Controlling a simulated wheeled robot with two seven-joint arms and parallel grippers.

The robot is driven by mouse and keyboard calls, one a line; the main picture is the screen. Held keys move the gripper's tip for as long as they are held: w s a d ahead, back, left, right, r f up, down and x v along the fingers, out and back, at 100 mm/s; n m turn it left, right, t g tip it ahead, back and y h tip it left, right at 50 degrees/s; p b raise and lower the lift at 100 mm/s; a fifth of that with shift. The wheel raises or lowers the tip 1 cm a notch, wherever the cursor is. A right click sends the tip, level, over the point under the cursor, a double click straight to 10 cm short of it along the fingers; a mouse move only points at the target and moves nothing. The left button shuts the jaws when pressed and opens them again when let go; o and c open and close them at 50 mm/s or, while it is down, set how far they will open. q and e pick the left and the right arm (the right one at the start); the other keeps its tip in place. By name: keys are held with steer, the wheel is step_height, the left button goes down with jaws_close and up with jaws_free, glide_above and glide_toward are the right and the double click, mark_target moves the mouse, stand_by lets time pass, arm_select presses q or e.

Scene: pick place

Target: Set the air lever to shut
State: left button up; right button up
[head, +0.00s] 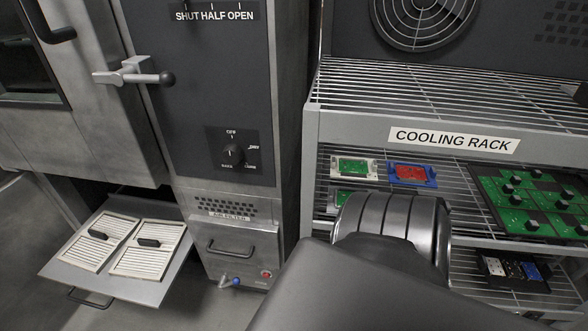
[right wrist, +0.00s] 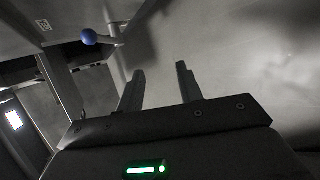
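The panel of a tall dark machine carries a scale reading SHUT HALF OPEN (head: 215,16) at the top edge of the head view. The air lever itself is not clearly visible there; the picture cuts off just above the scale. A grey latch handle with a black ball end (head: 135,77) sticks out on the left of the panel. My right gripper (right wrist: 160,68) is open and empty in the right wrist view, its two fingers apart. My right arm fills the bottom of the head view and hides that gripper. My left gripper is not in view.
A drawer marked air filter (head: 240,255) has a small blue-tipped valve; a blue knob (right wrist: 89,37) shows in the right wrist view. A dial (head: 233,155) sits above. A pulled-out tray (head: 60,265) with two slatted panels is at left. A cooling rack (head: 350,130) stands right.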

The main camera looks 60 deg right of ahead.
steer(key=s+a+r+m+g+p, duration=0.1)
steer(key=s+m+g+p, duration=0.1)
steer(key=s+m+p, duration=0.2)
steer(key=s+a+r+m+g+y+p, duration=0.1)
steer(key=s+a+r+m+g+p, duration=0.1)
steer(key=s+m+p, duration=0.2)
steer(key=s+p, duration=0.3)
steer(key=s, duration=0.1)
steer(key=shift+r+g+p, duration=0.15)
steer(key=shift+g+p, duration=0.15)
steer(key=shift+g, duration=0.1)
